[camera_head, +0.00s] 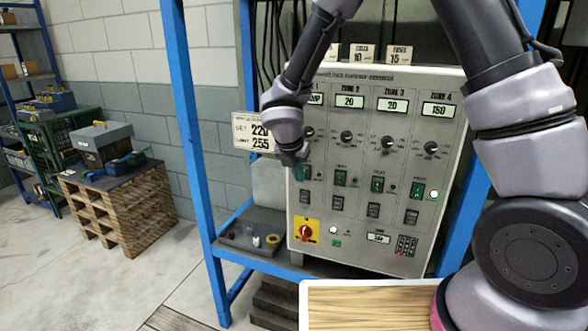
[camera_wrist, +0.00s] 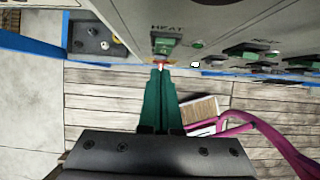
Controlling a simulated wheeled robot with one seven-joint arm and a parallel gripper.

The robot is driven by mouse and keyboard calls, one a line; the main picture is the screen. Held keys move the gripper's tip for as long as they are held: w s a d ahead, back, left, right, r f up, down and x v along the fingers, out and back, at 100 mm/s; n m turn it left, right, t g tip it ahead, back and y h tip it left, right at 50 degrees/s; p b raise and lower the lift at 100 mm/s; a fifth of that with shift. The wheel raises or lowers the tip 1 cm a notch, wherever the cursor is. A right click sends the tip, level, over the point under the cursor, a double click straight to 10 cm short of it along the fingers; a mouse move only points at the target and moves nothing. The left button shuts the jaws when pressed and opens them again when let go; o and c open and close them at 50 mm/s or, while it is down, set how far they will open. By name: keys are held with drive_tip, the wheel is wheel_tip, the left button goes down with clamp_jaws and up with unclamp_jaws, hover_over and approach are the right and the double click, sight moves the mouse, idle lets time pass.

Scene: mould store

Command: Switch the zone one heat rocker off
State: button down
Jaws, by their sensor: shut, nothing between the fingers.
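The grey control panel (camera_head: 330,215) stands upright with columns for several zones. In the wrist view the green zone one heat rocker (camera_wrist: 165,45) sits under the word HEAT, with a small green lamp (camera_wrist: 197,44) to its right. My gripper (camera_wrist: 160,70) is shut and empty, its green fingers together, tips just at the rocker's lower edge; I cannot tell whether they touch it. Which way the rocker is tipped is unclear.
Similar heat rockers of zone two (camera_head: 340,178), zone three (camera_head: 377,184) and zone four (camera_head: 418,191) sit to the right. A red rotary switch (camera_head: 306,232) is below. Blue rack posts (camera_head: 190,130) flank the panel. A grey tray (camera_head: 252,240) with small parts stands at left.

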drive_tip(key=shift+w+d+f, duration=0.15)
drive_tip(key=shift+w, duration=0.3)
drive_tip(key=shift+w+d+f, duration=0.15)
drive_tip(key=shift+w, duration=0.25)
drive_tip(key=shift+w+d+f, duration=0.1)
drive_tip(key=shift+w+f, duration=0.15)
drive_tip(key=shift+f, duration=0.05)
drive_tip(key=shift+r, duration=0.1)
drive_tip(key=shift+r, duration=0.7)
